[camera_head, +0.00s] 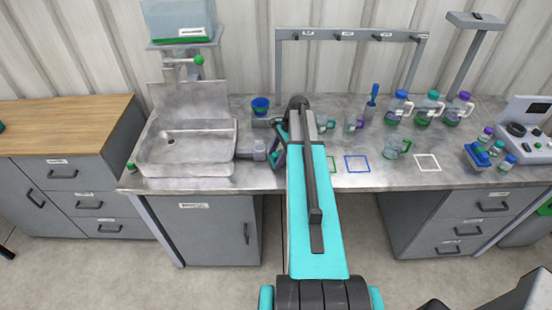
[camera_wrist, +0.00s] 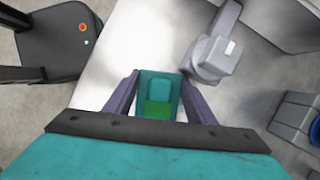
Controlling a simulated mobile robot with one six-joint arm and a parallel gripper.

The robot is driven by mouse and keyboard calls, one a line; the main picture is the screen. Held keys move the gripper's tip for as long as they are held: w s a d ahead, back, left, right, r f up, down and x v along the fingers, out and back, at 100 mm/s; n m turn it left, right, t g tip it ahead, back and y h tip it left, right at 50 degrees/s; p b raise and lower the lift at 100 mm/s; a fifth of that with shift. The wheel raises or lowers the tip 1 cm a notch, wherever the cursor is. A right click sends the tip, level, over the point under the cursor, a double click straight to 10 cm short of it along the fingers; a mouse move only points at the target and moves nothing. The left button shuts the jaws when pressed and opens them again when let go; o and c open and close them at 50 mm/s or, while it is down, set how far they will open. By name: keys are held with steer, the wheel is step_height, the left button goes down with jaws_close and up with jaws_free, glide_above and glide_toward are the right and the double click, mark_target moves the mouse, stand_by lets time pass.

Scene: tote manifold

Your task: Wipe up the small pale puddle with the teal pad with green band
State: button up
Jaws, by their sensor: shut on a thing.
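My gripper (camera_wrist: 159,90) is shut on the teal pad with green band (camera_wrist: 158,88). The pad sits between the two purple-grey fingers, its green band toward the palm. In the head view my gripper (camera_head: 277,150) is at the counter just right of the sink, mostly hidden by my arm. I cannot make out the pad there. Steel counter lies beyond the pad in the wrist view; whether the pad touches it I cannot tell. The small pale puddle cannot be told apart from the pale sheen of the steel in either view.
The steel counter (camera_head: 270,182) has a sink (camera_head: 185,152) at left. A grey fixture (camera_head: 252,150) stands close to my gripper and shows in the wrist view (camera_wrist: 214,58). A blue cup (camera_head: 260,105) is behind. Several beakers and bottles (camera_head: 430,108) stand at right.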

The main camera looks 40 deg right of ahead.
steer(key=shift+w+a+r, duration=0.2)
steer(key=shift+w+r, duration=0.2)
steer(key=shift+s+d+r, duration=0.1)
steer(key=shift+s+d, duration=1.2)
steer(key=shift+d, duration=0.05)
steer(key=shift+s+d+f, duration=0.25)
steer(key=shift+s+d, duration=0.8)
steer(key=shift+d, duration=0.2)
steer(key=shift+r, duration=0.15)
steer(key=shift+r, duration=2.85)
steer(key=shift+r, duration=1.5)
